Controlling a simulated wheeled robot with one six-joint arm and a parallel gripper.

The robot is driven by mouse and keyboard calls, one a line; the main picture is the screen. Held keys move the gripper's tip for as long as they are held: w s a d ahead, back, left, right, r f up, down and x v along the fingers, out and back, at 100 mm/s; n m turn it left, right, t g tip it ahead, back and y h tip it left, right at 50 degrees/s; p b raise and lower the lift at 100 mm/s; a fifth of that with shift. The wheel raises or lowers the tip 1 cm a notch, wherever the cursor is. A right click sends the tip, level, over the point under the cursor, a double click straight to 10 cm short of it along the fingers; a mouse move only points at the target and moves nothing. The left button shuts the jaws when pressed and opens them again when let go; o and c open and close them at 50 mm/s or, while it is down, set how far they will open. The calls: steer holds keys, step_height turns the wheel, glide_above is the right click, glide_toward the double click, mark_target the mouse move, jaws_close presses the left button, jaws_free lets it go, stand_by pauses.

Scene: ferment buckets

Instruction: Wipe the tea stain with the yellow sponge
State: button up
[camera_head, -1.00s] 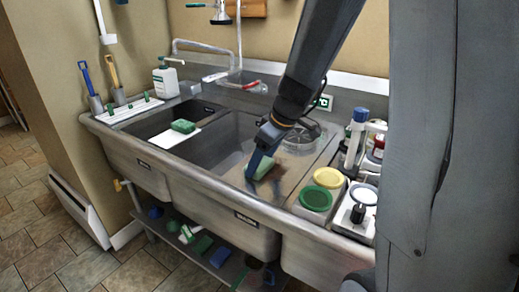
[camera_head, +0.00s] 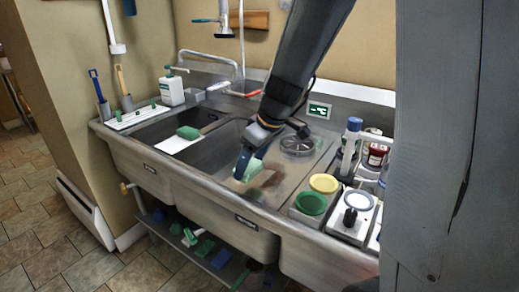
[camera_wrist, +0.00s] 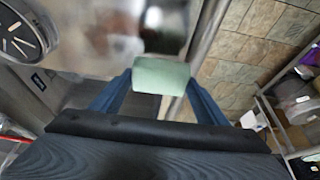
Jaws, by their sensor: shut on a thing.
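My gripper (camera_head: 246,163) is low over the sink's flat drainboard, its blue fingers pointing down. In the wrist view the sponge (camera_wrist: 162,77) sits between the two blue fingers (camera_wrist: 160,90). A brownish-red stain (camera_head: 269,180) shows on the steel just right of the sponge. Whether the sponge touches the steel, I cannot tell.
A green brush or sponge (camera_head: 188,132) lies on a white board across the left basin. A round drain or dish (camera_head: 297,145) lies behind the stain. Tubs with yellow (camera_head: 323,184) and green lids (camera_head: 310,203) and bottles (camera_head: 350,145) crowd the right.

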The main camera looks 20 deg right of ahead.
steer(key=shift+r+p, duration=1.15)
steer(key=shift+r, duration=0.8)
